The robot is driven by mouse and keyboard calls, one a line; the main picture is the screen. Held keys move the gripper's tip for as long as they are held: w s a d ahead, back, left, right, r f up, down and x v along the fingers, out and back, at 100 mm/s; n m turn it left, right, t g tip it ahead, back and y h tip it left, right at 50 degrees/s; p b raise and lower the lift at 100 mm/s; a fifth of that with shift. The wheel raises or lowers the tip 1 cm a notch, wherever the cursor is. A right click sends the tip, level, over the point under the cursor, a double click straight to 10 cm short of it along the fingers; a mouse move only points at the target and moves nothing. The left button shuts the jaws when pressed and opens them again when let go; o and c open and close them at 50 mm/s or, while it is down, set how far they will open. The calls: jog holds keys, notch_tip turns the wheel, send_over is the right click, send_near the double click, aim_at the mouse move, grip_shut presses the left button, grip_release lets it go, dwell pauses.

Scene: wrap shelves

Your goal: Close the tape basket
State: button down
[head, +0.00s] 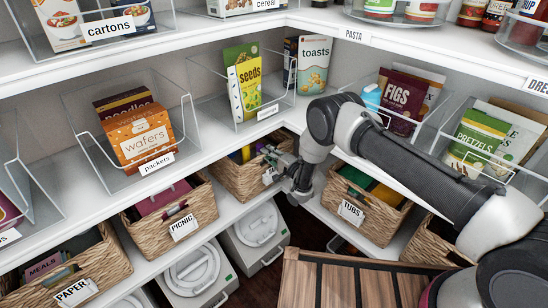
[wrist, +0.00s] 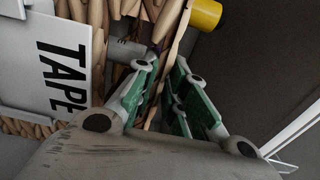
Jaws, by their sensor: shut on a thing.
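The tape basket (head: 232,183) is a woven wicker basket on the lower shelf, near the inner corner. My gripper (head: 283,172) is at its right front, and the hand covers part of the basket and its white label. In the wrist view the "TAPE" label (wrist: 66,72) is large at the left, on the wicker front (wrist: 98,40). My gripper's green-padded fingers (wrist: 160,92) lie on either side of a wicker edge and are shut on it. A yellow roll-like thing (wrist: 204,14) shows beside that edge. The exact grip point is partly hidden by the fingers.
The picnic basket (head: 155,218) stands to the left and the tubs basket (head: 362,212) to the right, beyond my arm. Grey lidded bins (head: 255,240) stand below. Clear trays with seeds (head: 245,88) and wafers (head: 138,135) sit on the shelf above.

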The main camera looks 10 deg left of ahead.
jog(key=shift+w+a, duration=0.35)
jog(key=shift+a, duration=0.15)
jog(key=shift+w+a+r, duration=0.1)
jog(key=shift+w+a, duration=0.05)
jog(key=c, duration=1.4)
grip_release()
jog(key=shift+a, duration=0.15)
jog(key=shift+c, duration=0.2)
jog(key=v, duration=1.2)
